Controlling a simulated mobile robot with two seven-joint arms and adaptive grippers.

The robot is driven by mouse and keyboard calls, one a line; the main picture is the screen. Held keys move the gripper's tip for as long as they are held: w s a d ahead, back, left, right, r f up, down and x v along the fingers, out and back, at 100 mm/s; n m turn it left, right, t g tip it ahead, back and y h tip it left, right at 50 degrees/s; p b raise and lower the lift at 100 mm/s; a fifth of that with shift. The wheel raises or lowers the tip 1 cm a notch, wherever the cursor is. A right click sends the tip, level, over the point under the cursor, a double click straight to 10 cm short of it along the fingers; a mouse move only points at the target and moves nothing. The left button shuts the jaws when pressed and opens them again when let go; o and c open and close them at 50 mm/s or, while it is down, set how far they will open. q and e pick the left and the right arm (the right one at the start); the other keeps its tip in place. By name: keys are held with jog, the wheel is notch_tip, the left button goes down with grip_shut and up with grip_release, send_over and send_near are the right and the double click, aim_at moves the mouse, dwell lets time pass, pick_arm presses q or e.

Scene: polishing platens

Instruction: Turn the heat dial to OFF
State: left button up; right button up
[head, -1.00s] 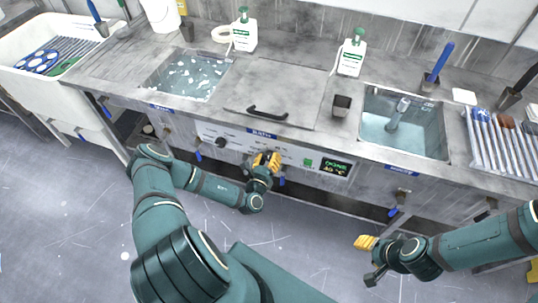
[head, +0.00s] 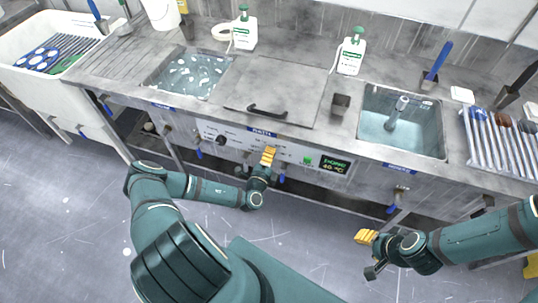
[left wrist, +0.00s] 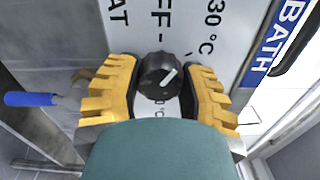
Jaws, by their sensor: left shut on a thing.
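The heat dial (left wrist: 155,72) is a black round knob with a white pointer line, on a pale panel in the left wrist view. The pointer slants up and right, roughly toward the "30 °C" print (left wrist: 213,22). The "OFF" print (left wrist: 160,25) is straight above the dial in that view. My left gripper (left wrist: 160,84) is shut on the dial, one yellow finger on each side. In the head view my left gripper (head: 268,157) is at the front panel and hides the dial. My right gripper (head: 367,251) is over the floor, its opening unclear.
Another black knob (head: 221,140) is left of the gripper on the panel. A small display (head: 335,165) and a green button (head: 308,160) are to its right. Above is a lidded bath (head: 290,80) between two water basins. Blue-handled valves, such as one (head: 392,209), stick out below.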

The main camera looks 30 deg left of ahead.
pick_arm(q)
jog(key=n, duration=0.4)
jog(key=shift+d, duration=0.1)
jog(key=shift+n+b, duration=0.35)
jog(key=shift+n, duration=0.95)
jog(key=o, duration=1.2)
jog(key=shift+s, duration=0.2)
jog(key=v, duration=1.1)
jog(key=shift+s, duration=0.3)
